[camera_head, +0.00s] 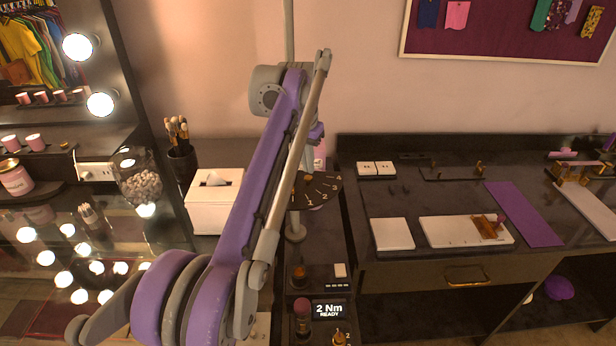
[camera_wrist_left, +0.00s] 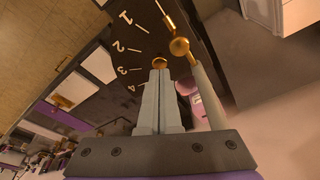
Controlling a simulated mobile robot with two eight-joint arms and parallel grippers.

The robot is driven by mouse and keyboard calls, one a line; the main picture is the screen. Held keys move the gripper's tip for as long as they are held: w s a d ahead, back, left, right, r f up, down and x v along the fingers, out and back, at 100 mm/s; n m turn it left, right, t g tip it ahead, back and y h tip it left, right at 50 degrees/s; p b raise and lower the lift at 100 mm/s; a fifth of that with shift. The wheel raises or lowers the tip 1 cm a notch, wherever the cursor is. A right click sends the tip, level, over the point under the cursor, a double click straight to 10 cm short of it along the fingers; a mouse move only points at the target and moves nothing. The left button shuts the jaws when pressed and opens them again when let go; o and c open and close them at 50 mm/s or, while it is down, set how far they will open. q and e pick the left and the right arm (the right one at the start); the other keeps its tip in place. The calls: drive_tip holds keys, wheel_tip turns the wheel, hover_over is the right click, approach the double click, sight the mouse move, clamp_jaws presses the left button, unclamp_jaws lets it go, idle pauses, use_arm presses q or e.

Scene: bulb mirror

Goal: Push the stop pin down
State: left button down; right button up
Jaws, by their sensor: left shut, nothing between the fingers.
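A dark dial plate (camera_head: 326,187) with pale numbers stands in the middle of the head view. It also shows in the left wrist view (camera_wrist_left: 130,40), with the numbers 1 to 4 readable. A round brass head (camera_wrist_left: 159,62), which may be the stop pin, shows right at my fingertips. A brass ball on a rod (camera_wrist_left: 180,47) is just right of it. My left gripper (camera_wrist_left: 160,74) is shut and empty, its tips at or very near the brass head; I cannot tell whether they touch. In the head view my left arm hides much of the dial's left side.
A display (camera_head: 329,310) reading "2 Nm READY" sits below the dial, beside a dark red knob (camera_head: 302,316). A tissue box (camera_head: 214,205) and brush cup (camera_head: 182,162) stand left. A dark bench with white plates (camera_head: 392,234) and a purple strip (camera_head: 523,214) is right.

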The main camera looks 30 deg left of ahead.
sight(308, 177)
use_arm(q)
drive_tip(key=shift+f+b, duration=0.8)
drive_tip(key=shift+f, duration=0.95)
use_arm(e)
drive_tip(key=shift+s+f, duration=0.2)
drive_tip(key=shift+f, duration=0.3)
drive_tip(key=shift+s+f, duration=0.15)
drive_tip(key=shift+f, duration=0.35)
use_arm(q)
drive_tip(key=shift+r+p, duration=0.9)
drive_tip(key=shift+r, duration=0.4)
drive_tip(key=shift+r+p, duration=1.5)
drive_tip(key=shift+r, duration=0.8)
drive_tip(key=shift+w, duration=0.1)
use_arm(e)
wheel_tip(308, 177, up, 6)
drive_tip(key=w, duration=0.2)
drive_tip(key=shift+w+r, duration=0.25)
drive_tip(key=shift+w, duration=0.05)
use_arm(q)
drive_tip(key=shift+f, duration=0.1)
use_arm(e)
drive_tip(key=shift+s, duration=0.15)
